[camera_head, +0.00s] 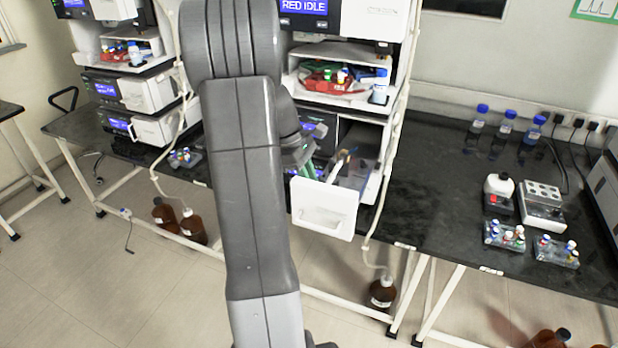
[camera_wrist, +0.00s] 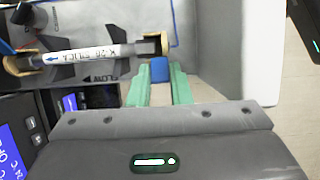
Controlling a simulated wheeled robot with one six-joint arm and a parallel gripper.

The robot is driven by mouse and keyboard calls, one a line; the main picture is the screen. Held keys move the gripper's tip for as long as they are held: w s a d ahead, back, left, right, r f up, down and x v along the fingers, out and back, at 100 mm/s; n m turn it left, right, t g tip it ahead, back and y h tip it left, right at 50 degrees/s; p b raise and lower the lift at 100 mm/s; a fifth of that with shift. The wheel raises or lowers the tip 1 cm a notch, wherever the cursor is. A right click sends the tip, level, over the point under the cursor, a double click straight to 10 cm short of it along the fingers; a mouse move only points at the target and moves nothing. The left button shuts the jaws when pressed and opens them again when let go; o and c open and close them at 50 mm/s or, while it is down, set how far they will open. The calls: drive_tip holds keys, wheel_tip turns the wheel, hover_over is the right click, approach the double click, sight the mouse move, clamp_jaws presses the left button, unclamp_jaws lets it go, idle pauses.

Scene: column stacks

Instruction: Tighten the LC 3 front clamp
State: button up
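A column labelled K-20 Silica (camera_wrist: 90,54) lies across the upper left in the wrist view, with a tan end fitting at each end. A small blue block (camera_wrist: 159,70), perhaps the clamp's knob, sits just below its right end. My gripper (camera_wrist: 159,75) has green fingers, one on each side of the blue block, with a narrow gap seen between them. In the head view my gripper (camera_head: 306,168) is at the opened lower compartment of the right stack, partly hidden by my arm. A white door (camera_head: 323,207) hangs open there. No LC 3 label is readable.
The white door also stands close on the right in the wrist view (camera_wrist: 235,50). A lit blue display (camera_wrist: 14,150) is at lower left. The bench (camera_head: 440,165) to the right holds blue-capped bottles (camera_head: 505,125) and vial racks (camera_head: 505,235). A brown bottle (camera_head: 382,293) stands on the floor.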

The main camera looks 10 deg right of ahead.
clamp_jaws()
drive_tip(key=t+y, duration=0.1)
drive_tip(key=d+r+y, duration=0.1)
drive_tip(key=shift+s+d+t+y+p, duration=0.15)
drive_tip(key=shift+s+t+y+p, duration=0.15)
drive_tip(key=shift+s+t, duration=0.1)
drive_tip(key=t+y, duration=0.1)
drive_tip(key=d+y+b, duration=0.1)
drive_tip(key=shift+s+d+t+y, duration=0.15)
drive_tip(key=shift+s+t+y, duration=0.15)
drive_tip(key=shift+s+t, duration=0.1)
drive_tip(key=shift+s+d+t+y+b, duration=0.35)
drive_tip(key=shift+d+t+y+b, duration=0.25)
drive_tip(key=shift+y+b, duration=0.5)
drive_tip(key=shift+a+r, duration=0.1)
drive_tip(key=o, duration=0.6)
unclamp_jaws()
